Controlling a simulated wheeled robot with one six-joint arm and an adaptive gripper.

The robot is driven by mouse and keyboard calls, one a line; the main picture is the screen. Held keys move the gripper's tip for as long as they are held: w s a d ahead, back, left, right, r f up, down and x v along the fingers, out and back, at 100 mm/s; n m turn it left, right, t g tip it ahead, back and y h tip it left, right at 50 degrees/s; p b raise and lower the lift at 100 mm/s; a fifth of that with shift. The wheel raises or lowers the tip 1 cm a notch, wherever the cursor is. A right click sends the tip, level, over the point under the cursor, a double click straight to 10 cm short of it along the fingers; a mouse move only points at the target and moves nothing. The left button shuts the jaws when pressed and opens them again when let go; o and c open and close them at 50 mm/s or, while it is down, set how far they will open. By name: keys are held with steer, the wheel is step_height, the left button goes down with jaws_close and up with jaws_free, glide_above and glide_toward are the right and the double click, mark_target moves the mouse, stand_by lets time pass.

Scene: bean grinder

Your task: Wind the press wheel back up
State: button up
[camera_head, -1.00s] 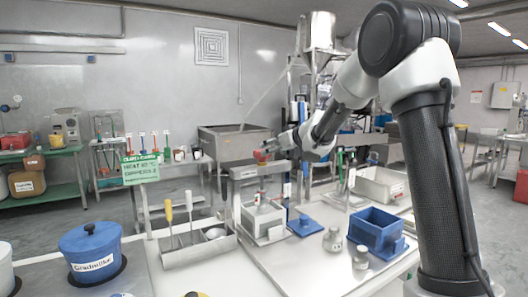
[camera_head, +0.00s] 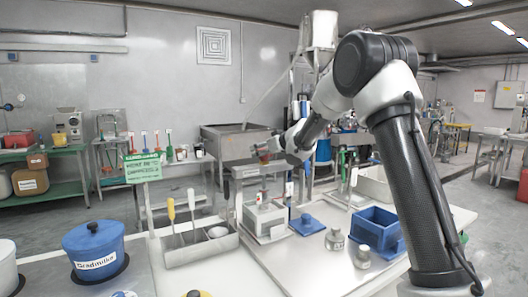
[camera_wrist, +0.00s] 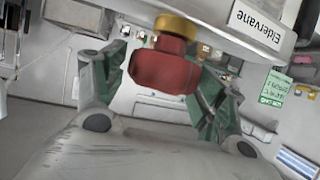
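The press (camera_head: 240,172) stands on the worktable, with a grey crossbeam above a white box (camera_head: 265,220). A small red part (camera_head: 262,150) shows on top of the beam, at my gripper (camera_head: 268,151). In the wrist view a red knob-like part (camera_wrist: 163,72) with a yellow cap (camera_wrist: 176,26) lies between the green-padded fingers of my gripper (camera_wrist: 162,85). The fingers flank it closely. I cannot tell whether both pads touch it. The rest of the wheel cannot be made out.
A grey tray (camera_head: 190,252) with yellow- and white-handled tools stands left of the press. A blue lidded pot (camera_head: 92,252) is further left. A blue bin (camera_head: 377,230), metal weights (camera_head: 334,239) and a blue piece (camera_head: 306,225) lie to the right. A green sign (camera_head: 142,168) stands behind.

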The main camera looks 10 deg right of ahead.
steer(key=c, duration=0.6)
steer(key=shift+d+n, duration=0.1)
steer(key=shift+n, duration=0.2)
steer(key=shift+n+g+y, duration=0.6)
steer(key=shift+y, duration=0.2)
steer(key=n+g+y, duration=0.3)
steer(key=n, duration=0.1)
steer(key=shift+w+f+g+y, duration=0.1)
steer(key=shift+g+y, duration=0.2)
steer(key=shift+g, duration=0.1)
steer(key=n+g+y, duration=0.2)
steer(key=n+g, duration=0.2)
steer(key=n, duration=0.1)
steer(key=shift+g, duration=0.4)
steer(key=shift+n+g, duration=0.6)
steer(key=shift+g, duration=0.1)
steer(key=shift+g, duration=0.3)
